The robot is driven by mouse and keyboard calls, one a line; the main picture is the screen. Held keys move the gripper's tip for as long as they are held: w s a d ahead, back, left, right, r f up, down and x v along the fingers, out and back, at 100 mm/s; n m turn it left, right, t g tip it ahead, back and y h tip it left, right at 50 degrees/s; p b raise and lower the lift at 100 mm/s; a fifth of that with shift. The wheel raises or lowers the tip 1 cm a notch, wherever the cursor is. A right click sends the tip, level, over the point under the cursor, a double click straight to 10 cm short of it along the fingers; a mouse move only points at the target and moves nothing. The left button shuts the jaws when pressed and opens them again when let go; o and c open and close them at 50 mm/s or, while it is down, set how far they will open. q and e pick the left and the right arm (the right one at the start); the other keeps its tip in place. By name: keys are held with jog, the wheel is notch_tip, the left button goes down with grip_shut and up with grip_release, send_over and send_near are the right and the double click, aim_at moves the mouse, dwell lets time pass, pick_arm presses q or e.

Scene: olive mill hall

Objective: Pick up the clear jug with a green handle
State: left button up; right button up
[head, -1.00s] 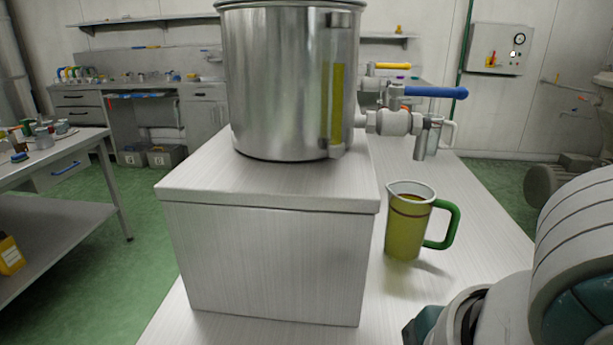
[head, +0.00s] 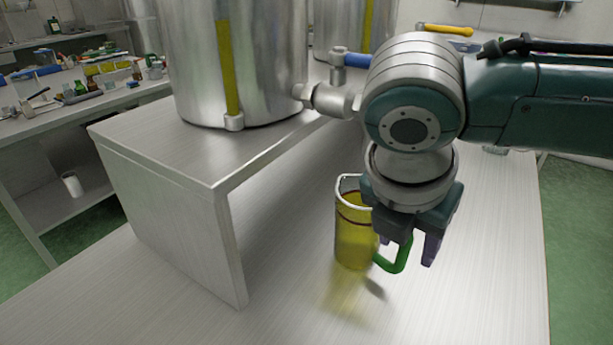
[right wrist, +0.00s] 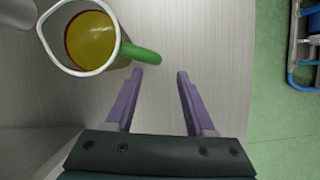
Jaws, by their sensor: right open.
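The clear jug (head: 353,238) stands upright on the white table, holding yellow-green liquid. Its green handle (head: 397,258) points right, towards my right gripper. My right gripper (head: 408,248) points down beside the jug at the handle, open, and partly covers the jug's right side. In the right wrist view the jug (right wrist: 88,42) is at upper left, seen from above. The handle's end lies just ahead of the open, empty fingers (right wrist: 160,75); I see no grip on it. My left gripper is not in view.
A steel tank (head: 195,60) with a valve stands on a white raised block (head: 170,215) left of the jug. A second tank (head: 335,30) is behind. The table (head: 460,300) is clear in front and to the right of the jug.

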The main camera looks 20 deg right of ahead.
aim_at(398, 268)
jog(key=x, duration=0.2)
jog(key=b+x, duration=0.1)
jog(key=x, duration=0.3)
jog(key=shift+w+d, duration=0.1)
jog(key=shift+w, duration=0.3)
grip_shut()
dwell(1.0)
